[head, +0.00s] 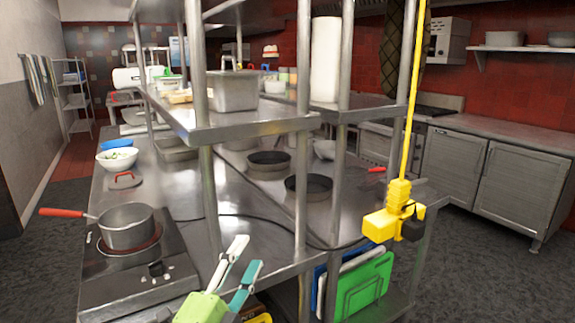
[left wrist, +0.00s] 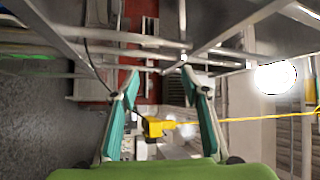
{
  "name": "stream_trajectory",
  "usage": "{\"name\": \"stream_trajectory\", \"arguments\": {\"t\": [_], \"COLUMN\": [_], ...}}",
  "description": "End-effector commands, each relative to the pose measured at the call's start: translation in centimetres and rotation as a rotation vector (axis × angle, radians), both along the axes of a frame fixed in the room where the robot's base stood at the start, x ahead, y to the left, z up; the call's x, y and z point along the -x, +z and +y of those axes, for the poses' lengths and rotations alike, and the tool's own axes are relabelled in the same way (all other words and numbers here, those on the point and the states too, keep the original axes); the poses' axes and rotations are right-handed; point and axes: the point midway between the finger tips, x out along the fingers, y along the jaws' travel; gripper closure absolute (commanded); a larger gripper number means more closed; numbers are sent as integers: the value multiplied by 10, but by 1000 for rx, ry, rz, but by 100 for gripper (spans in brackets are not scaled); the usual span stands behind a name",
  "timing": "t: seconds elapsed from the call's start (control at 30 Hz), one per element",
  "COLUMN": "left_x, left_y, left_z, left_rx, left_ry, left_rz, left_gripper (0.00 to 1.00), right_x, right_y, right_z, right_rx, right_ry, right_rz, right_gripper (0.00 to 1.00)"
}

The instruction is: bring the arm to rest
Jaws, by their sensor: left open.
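My left gripper (head: 248,258) shows at the bottom centre of the head view, with green, teal and white fingers. It is open and empty, in front of the near side of the steel counter. In the left wrist view my left gripper (left wrist: 161,82) has its two fingers spread apart with nothing held between them. A yellow hanging socket box (left wrist: 153,127) appears beyond the fingers there. My right gripper is in neither view.
The yellow socket box (head: 394,222) hangs on a yellow cord right of my left gripper. Steel shelf posts (head: 303,190) rise from the counter. A pot (head: 126,227) stands on a hob at left. A green board (head: 363,284) stands below. Floor at right is clear.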

Motion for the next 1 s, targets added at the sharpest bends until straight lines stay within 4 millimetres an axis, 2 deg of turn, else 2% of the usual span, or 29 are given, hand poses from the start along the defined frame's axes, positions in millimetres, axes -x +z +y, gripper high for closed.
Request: {"name": "stream_trajectory", "arguments": {"t": [0.03, 0.17, 0.2, 0.27, 0.3, 0.4, 0.5, 0.6, 0.87, 1.0], "left_x": [5, 32, 46, 71, 89, 137, 181, 220, 312, 300], "left_y": [-35, -120, -146, -183, -205, -251, -281, -302, -332, -370], "left_z": [19, 62, 73, 86, 94, 107, 115, 119, 123, 121], "left_rx": [100, 325, 387, 474, 528, 639, 717, 775, 880, 870], "left_ry": [54, 203, 250, 322, 370, 484, 580, 663, 855, 860], "left_rz": [142, 480, 577, 718, 806, 1001, 1150, 1270, 1519, 1528], "left_gripper": [58, 58, 58, 58, 58, 58, 58, 58, 58, 58], "right_x": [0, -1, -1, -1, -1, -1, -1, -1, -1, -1], "right_y": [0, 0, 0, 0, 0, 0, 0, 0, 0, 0], "right_z": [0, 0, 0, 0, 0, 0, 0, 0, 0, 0], "right_rx": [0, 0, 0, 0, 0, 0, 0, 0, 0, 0], "right_ry": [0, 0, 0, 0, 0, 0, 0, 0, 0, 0], "right_rz": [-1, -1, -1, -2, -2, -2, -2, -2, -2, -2], "right_gripper": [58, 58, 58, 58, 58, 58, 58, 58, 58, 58]}}
